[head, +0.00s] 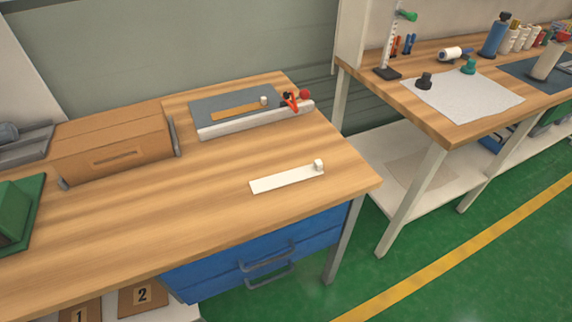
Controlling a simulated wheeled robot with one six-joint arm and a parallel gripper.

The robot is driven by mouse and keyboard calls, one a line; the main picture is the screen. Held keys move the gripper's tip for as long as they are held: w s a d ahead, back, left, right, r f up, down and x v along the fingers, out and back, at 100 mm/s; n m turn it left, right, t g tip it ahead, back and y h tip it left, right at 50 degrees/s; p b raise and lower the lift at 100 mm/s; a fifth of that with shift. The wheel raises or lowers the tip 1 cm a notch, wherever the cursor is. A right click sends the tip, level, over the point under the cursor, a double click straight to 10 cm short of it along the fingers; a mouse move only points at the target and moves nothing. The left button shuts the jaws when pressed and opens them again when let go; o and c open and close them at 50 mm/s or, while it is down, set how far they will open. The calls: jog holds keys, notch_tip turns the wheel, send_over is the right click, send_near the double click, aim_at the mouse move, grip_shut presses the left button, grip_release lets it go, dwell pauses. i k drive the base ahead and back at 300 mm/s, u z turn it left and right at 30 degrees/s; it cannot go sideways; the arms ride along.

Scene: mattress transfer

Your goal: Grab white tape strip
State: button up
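A white tape strip (284,180) lies flat on the wooden workbench (200,220), near its right front corner. A small white block (318,165) stands at the strip's right end. A similar brown strip (236,112) with a small pale block at its right end lies on a grey-topped mattress or pad (205,109) toward the back of the bench. My gripper is not in view.
A brown box (115,145) stands at the back left, beside a grey tray (30,148) and a green object (15,215). Red-handled tools (294,100) lie by the pad's right end. A second bench (440,110) stands right across a gap. Bench space around the white strip is clear.

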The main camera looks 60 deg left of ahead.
aim_at(278, 180)
jog(key=u, duration=0.75)
jog(key=i, duration=0.8)
jog(key=u, duration=0.8)
